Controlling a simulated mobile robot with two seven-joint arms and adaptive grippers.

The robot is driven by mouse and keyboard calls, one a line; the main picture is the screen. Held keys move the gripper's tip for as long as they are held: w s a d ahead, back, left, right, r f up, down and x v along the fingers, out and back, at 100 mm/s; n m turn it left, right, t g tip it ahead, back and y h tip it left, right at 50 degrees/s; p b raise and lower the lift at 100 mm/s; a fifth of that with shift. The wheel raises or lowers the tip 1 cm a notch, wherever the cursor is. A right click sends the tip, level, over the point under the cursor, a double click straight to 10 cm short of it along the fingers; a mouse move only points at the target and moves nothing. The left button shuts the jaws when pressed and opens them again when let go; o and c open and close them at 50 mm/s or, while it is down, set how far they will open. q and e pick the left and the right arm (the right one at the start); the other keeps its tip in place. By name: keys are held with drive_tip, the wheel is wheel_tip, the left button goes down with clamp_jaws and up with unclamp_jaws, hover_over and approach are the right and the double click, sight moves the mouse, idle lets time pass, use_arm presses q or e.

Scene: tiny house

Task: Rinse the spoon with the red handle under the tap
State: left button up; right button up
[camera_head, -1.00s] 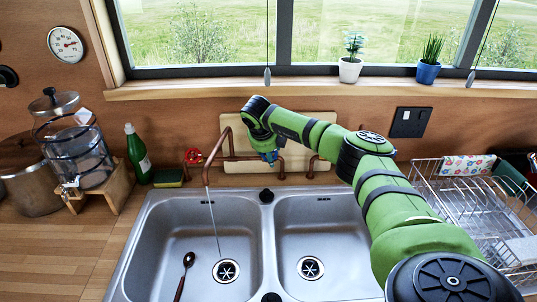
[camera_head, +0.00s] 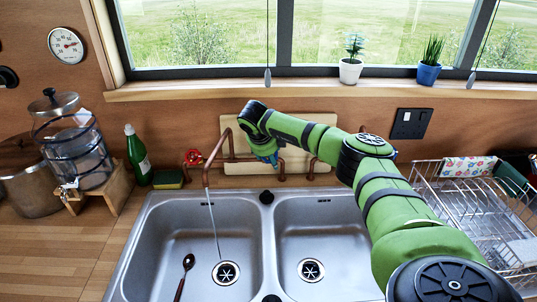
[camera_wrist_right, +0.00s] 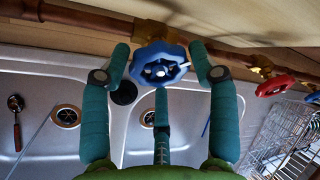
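The spoon (camera_head: 184,278) lies in the left sink basin (camera_head: 165,235), bowl towards the back; its red handle shows in the right wrist view (camera_wrist_right: 17,130). The copper tap (camera_head: 208,170) lets a thin stream of water (camera_head: 214,225) fall near the drain, to the right of the spoon and apart from it. My right gripper (camera_wrist_right: 160,62) is at the blue valve wheel (camera_wrist_right: 158,70) on the pipe behind the sink. Its fingers stand apart around the wheel, with narrow gaps visible at the sides. In the head view the gripper (camera_head: 268,156) is partly hidden. My left gripper is out of view.
A red valve (camera_head: 193,157) sits left of the tap; another red valve (camera_wrist_right: 274,86) shows in the wrist view. A green bottle (camera_head: 138,155) and sponge (camera_head: 168,179) stand behind left. A dish rack (camera_head: 470,205) is at right. The right basin (camera_head: 320,235) is empty.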

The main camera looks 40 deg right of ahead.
drive_tip(key=shift+o, duration=0.4)
drive_tip(key=shift+d, duration=0.15)
drive_tip(key=shift+r, duration=0.2)
drive_tip(key=v, duration=1.1)
drive_tip(key=shift+s+a+r, duration=0.15)
drive_tip(key=shift+a+r, duration=0.1)
